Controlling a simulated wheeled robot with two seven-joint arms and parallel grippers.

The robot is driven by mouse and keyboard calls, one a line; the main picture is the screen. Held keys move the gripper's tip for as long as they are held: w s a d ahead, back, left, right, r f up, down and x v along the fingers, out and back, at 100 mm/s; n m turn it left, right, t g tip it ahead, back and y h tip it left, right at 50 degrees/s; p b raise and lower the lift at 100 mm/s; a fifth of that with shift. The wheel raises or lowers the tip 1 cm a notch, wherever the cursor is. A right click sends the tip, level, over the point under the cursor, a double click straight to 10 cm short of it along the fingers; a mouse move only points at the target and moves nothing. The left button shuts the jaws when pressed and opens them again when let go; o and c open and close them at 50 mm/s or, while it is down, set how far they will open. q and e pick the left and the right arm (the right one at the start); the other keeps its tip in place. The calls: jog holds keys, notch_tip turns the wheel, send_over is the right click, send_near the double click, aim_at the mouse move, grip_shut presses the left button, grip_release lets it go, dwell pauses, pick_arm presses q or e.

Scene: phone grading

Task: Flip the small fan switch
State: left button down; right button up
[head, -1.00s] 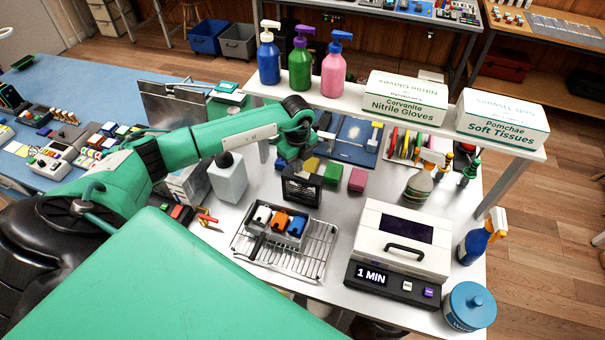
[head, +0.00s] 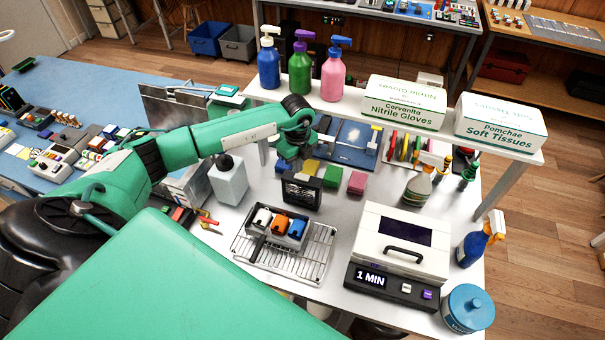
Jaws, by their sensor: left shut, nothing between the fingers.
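A small black box-shaped unit, which looks like the small fan (head: 302,191), stands on the white table just behind the wire rack. Its front faces me and carries a pale, blurred marking. Its switch is too small or hidden to make out. My left gripper (head: 292,166) points down at the top rear of the fan, under my green forearm. It is shut and empty. The fingertips are dark against the dark fan, so I cannot tell whether they touch it. My right gripper is not in view.
A wire rack (head: 312,262) with a tray of white, orange and blue items stands in front of the fan. A white bottle (head: 229,180) is at its left, and green and red blocks (head: 357,183) at its right. A 1 MIN device (head: 402,245) stands front right.

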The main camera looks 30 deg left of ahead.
aim_at(298, 176)
pick_arm(q)
jog(key=shift+r+p, duration=1.25)
jog(key=shift+r, duration=1.15)
